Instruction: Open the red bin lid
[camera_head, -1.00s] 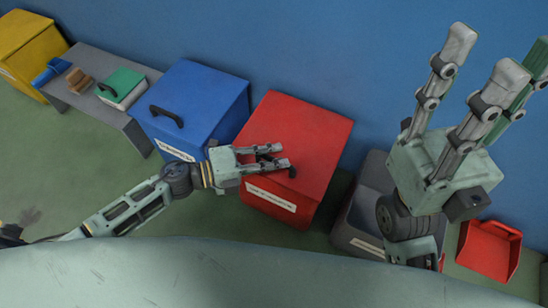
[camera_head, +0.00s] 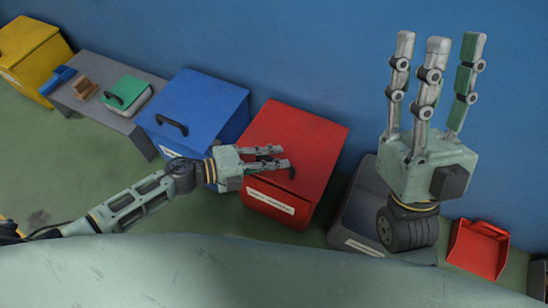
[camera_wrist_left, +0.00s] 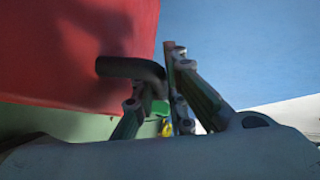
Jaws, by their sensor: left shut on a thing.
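The red bin (camera_head: 270,205) stands by the blue wall with a white label on its front. Its red lid (camera_head: 300,132) lies down over the top, and I see no clear gap under it. My left gripper (camera_head: 286,157) is at the lid's front, shut on the black lid handle (camera_head: 292,174). In the left wrist view the dark handle (camera_wrist_left: 130,67) runs from the red surface in to the fingers (camera_wrist_left: 155,105); the fingers partly hide it. My right gripper (camera_head: 435,45) is raised at the right with its fingers upward, spread and empty.
A blue bin (camera_head: 195,105) with a black handle stands left of the red bin. A grey bench (camera_head: 125,118) carries small items, and a yellow bin (camera_head: 32,50) is far left. A grey bin (camera_head: 365,205) and a red dustpan (camera_head: 478,250) are at the right.

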